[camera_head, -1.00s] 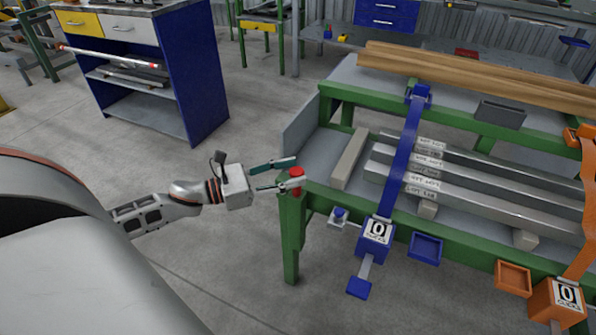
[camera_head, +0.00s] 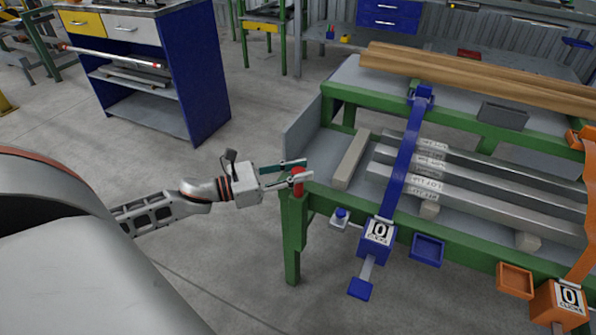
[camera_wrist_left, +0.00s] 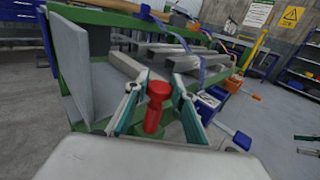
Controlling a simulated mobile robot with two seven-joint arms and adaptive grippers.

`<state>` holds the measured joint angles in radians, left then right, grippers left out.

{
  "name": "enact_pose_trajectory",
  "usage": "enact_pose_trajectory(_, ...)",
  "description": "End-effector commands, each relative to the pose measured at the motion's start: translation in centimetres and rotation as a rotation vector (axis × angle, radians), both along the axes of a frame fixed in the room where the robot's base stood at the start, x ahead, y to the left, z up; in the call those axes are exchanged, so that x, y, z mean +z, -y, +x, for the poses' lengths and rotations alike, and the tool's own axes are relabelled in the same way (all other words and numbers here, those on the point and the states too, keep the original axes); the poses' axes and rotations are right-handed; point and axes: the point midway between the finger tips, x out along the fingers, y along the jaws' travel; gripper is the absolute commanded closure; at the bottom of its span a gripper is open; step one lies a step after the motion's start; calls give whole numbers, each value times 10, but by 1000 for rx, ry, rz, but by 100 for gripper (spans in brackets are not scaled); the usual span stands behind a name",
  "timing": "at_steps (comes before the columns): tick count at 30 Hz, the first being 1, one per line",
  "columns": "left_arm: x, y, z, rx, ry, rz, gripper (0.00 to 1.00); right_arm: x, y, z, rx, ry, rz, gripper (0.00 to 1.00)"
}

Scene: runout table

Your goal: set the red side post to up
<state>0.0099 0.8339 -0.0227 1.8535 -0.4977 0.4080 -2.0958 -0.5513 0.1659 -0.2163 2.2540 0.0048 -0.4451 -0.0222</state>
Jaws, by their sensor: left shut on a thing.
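In the wrist view the left gripper (camera_wrist_left: 155,100) frames the post closely.
The green runout table (camera_head: 292,240) holds several metal bars (camera_head: 470,190). A blue strap (camera_head: 405,150) with a ratchet box (camera_head: 377,238) and a blue tray (camera_head: 427,249) are right of the post. A blue cabinet (camera_head: 205,75) stands behind; the floor between is clear.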

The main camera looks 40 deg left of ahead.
Motion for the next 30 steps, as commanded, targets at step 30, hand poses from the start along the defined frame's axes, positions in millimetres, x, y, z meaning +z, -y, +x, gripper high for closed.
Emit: enact_pose_trajectory(30, 195, 0, 1, 0, 7, 0, 100, 47, 5, -13, -43, -27, 27, 58)
